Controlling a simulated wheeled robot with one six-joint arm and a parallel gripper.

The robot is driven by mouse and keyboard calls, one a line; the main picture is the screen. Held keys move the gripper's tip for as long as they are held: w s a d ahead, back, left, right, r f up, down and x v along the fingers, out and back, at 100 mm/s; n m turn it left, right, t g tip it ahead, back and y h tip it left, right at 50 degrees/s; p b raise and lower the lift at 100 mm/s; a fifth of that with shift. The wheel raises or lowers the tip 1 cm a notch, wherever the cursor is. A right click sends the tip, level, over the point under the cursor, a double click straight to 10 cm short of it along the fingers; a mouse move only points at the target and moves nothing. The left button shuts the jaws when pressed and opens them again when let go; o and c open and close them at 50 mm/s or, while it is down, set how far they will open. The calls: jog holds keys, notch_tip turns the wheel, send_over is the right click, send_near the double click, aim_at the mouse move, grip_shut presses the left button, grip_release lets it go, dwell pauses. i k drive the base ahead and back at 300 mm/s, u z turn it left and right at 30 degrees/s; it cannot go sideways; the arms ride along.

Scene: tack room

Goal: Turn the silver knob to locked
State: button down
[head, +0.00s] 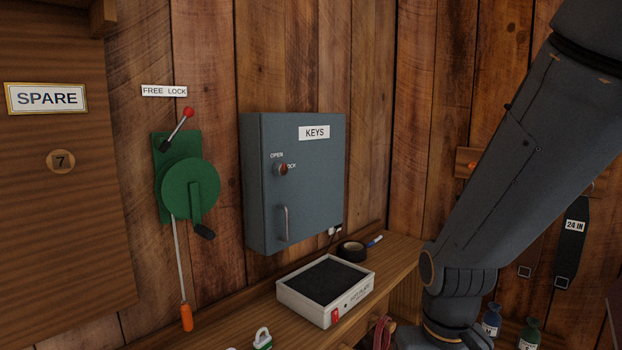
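A small round knob (283,169) sits on the front of the grey key cabinet (318,195), above its door handle (285,223). The knob looks reddish-brown with a paler, silvery edge at its left. I cannot tell which word the knob points to. The cabinet door is shut and carries a KEYS label (314,132). My arm runs down the right side of the head view, well apart from the cabinet. My gripper is out of view.
Below the cabinet, a wooden shelf (245,316) holds a white box with a dark top (329,287), black tape (351,251) and a padlock (262,338). A green crank winch (188,190) is on the wall to the left. Bottles (491,319) stand at the lower right.

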aim_at(279, 168)
jog(key=u, duration=0.5)
jog(key=k, duration=1.05)
jog(key=z, duration=0.6)
jog(key=i, duration=1.5)
jog(key=u, duration=0.5)
